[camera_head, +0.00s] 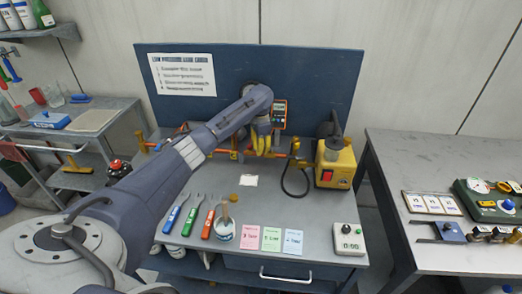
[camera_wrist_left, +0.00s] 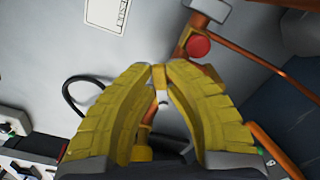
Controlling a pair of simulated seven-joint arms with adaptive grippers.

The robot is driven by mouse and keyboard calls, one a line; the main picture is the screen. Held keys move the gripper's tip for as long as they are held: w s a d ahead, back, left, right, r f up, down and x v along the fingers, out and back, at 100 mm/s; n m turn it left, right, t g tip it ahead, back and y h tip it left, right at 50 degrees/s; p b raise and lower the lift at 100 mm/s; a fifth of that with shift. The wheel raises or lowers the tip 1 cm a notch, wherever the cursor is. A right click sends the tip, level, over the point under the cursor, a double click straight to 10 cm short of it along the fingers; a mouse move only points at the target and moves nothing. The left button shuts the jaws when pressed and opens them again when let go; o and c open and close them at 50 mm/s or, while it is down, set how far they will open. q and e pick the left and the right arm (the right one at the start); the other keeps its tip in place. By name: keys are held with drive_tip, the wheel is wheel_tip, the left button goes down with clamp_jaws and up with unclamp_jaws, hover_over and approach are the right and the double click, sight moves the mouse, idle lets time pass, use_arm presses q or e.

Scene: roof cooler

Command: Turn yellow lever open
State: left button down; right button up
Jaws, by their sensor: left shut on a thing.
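My left gripper (camera_head: 262,150) reaches over the workbench to the copper pipe run at the back. In the left wrist view its yellow ribbed fingers (camera_wrist_left: 160,74) come together at the tips. They are shut on a small yellow piece, the yellow lever (camera_wrist_left: 159,78), which is mostly hidden between them. The copper pipe (camera_wrist_left: 272,150) passes beside the fingers, and a red round knob (camera_wrist_left: 198,46) sits just beyond the tips. The lever's angle is hard to tell. My right gripper is not in view.
A yellow machine (camera_head: 335,166) with a red switch and a black hose stands right of the gripper. An orange meter (camera_head: 279,112) is on the blue back panel (camera_head: 320,80). Colored-handle tools (camera_head: 190,221), a cup (camera_head: 224,229), cards and a display box (camera_head: 348,239) lie in front.

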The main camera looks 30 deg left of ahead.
use_arm(q)
drive_tip(key=shift+w+a+m, duration=0.2)
drive_tip(key=shift+w+m, duration=0.05)
drive_tip(key=shift+m, duration=0.6)
drive_tip(key=shift+w+a+m, duration=0.25)
drive_tip(key=shift+m, duration=0.65)
drive_tip(key=shift+w+a+m, duration=0.2)
drive_tip(key=shift+w+m, duration=0.05)
drive_tip(key=shift+m, duration=0.6)
drive_tip(key=c, duration=1.4)
unclamp_jaws()
